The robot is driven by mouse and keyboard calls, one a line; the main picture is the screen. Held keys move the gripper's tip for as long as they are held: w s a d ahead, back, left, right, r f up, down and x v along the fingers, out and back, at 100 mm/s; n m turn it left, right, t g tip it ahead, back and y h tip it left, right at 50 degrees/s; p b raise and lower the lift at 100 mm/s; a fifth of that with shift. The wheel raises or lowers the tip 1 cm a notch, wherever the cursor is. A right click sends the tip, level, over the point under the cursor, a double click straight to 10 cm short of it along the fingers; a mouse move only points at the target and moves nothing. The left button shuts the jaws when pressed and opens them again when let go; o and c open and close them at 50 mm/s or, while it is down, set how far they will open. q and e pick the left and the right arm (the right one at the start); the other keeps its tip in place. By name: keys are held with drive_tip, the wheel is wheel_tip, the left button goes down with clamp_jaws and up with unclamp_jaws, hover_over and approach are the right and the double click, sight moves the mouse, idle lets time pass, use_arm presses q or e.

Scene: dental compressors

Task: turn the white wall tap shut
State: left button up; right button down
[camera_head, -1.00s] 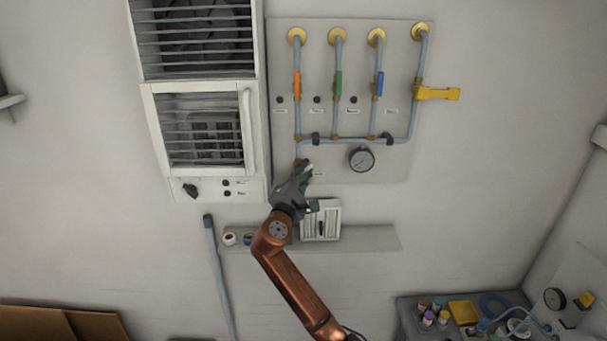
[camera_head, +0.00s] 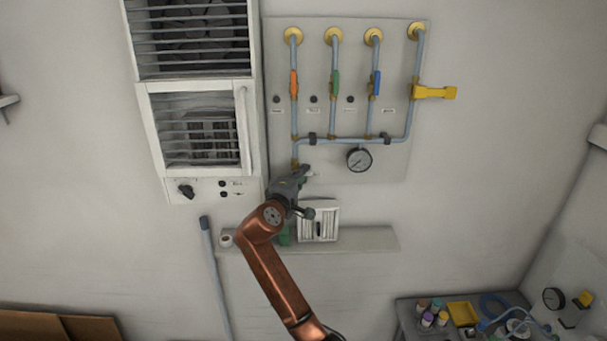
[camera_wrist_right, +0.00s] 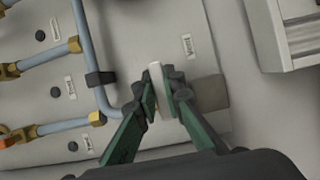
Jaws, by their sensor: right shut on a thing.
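The white wall tap's handle (camera_wrist_right: 156,90) shows in the right wrist view as a pale upright bar between the two green finger pads. My right gripper (camera_wrist_right: 160,95) is shut on it, one finger on each side. In the head view my right gripper (camera_head: 301,175) is at the lower left of the pipe panel, below the pipe's lower end. Only a small white tip of the handle (camera_head: 311,174) shows there; the gripper hides the rest. My left gripper is in neither view.
The grey panel (camera_head: 385,165) carries pipes with orange (camera_head: 294,83), green (camera_head: 334,83) and blue (camera_head: 376,83) handles, a yellow lever (camera_head: 435,92) and a gauge (camera_head: 359,159). A shelf (camera_head: 370,240) with a white box (camera_head: 319,222) lies below. A louvred cabinet (camera_head: 152,130) stands left.

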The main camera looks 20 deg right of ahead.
drive_tip(key=shift+f, duration=0.1)
drive_tip(key=c, duration=2)
unclamp_jaws()
drive_tip(key=v, duration=1.2)
drive_tip(key=shift+a, duration=0.1)
drive_tip(key=shift+w, duration=0.1)
